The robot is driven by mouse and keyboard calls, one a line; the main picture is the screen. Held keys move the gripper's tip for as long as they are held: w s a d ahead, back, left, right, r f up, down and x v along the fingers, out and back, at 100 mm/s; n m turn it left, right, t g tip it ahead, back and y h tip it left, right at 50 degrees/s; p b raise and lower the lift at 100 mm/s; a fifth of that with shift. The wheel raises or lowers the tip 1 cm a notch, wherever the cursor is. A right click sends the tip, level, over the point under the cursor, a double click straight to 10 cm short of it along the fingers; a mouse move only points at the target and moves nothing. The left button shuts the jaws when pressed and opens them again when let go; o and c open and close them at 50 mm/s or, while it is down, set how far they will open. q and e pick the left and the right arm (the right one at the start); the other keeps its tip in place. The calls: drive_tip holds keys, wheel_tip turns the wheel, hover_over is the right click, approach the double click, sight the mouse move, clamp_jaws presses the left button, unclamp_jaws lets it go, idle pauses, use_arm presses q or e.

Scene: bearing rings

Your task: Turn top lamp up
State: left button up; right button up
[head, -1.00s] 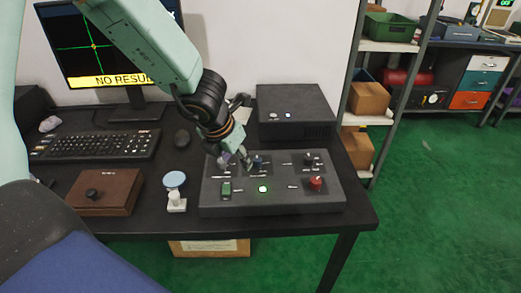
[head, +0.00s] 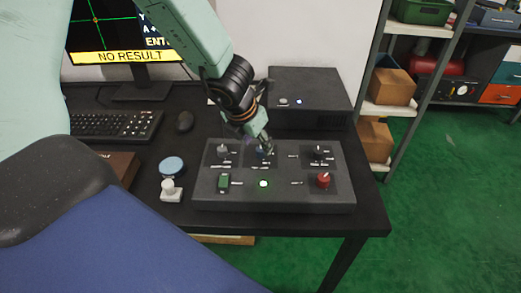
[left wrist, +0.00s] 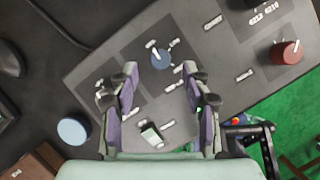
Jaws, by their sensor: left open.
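The grey control box (head: 335,200) lies on the dark table, with several controls on top. My left gripper (head: 260,140) comes down over its back row. In the left wrist view its fingers (left wrist: 160,74) are apart and empty. A blue knob (left wrist: 160,57) with a white pointer sits just beyond the gap between the fingertips; in the head view the gripper partly hides it. A grey knob (head: 222,150) is to its left and a black knob (head: 318,153) to its right.
A dark box (head: 310,95) stands behind the control box. A light-blue disc (head: 172,166) and a white piece (head: 171,190) stand to its left, with a mouse (head: 185,121) and keyboard (head: 115,125) farther back. The monitor (head: 118,30) reads "NO RESULT".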

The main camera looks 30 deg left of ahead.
sight(261, 149)
use_arm(q)
drive_tip(key=b+x, duration=0.1)
drive_tip(key=x, duration=0.1)
drive_tip(key=shift+f, duration=0.3)
drive_tip(key=shift+w+d+f, duration=0.1)
drive_tip(key=shift+w+f, duration=0.25)
drive_tip(key=shift+s+r, duration=0.1)
drive_tip(key=c, duration=0.4)
clamp_jaws()
